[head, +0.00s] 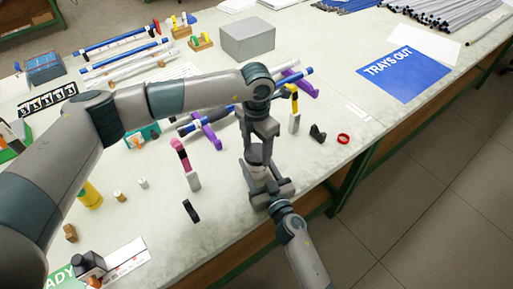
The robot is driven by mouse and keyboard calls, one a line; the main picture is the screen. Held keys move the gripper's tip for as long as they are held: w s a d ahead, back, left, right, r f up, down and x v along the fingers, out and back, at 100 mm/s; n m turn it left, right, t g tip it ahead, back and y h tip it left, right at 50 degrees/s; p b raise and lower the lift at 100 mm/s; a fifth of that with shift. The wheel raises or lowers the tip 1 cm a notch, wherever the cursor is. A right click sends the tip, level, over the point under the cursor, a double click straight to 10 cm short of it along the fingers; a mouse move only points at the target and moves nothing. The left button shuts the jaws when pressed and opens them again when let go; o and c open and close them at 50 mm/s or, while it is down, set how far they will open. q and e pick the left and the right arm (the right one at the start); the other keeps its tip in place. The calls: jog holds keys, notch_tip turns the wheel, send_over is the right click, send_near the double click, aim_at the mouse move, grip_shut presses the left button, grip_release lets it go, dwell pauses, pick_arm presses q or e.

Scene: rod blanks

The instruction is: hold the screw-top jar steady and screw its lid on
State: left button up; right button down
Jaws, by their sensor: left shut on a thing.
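My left gripper (260,140) points straight down near the front edge of the table and is shut on the lid, which its fingers mostly hide. Directly below it is a small pale grey body (257,155), which looks like the screw-top jar. I cannot tell whether the lid touches the jar. My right gripper (262,178) reaches in from the bottom, low at the jar. Its fingers are partly hidden, and I cannot tell whether they are closed on the jar.
A red ring (343,138) and a black bracket (318,133) lie to the right. A grey box (247,38) and a blue TRAYS OUT mat (404,74) are behind. The front table edge is close.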

pick_arm(q)
jog(key=m, duration=0.6)
jog(key=o, duration=1.3)
jog(key=shift+c, duration=0.2)
jog(key=shift+r, duration=0.15)
notch_tip(320, 180, up, 12)
pick_arm(e)
jog(key=c, duration=0.7)
grip_release()
jog(key=shift+o, duration=0.2)
jog(key=shift+s+d, duration=0.1)
jog(key=shift+s, duration=0.05)
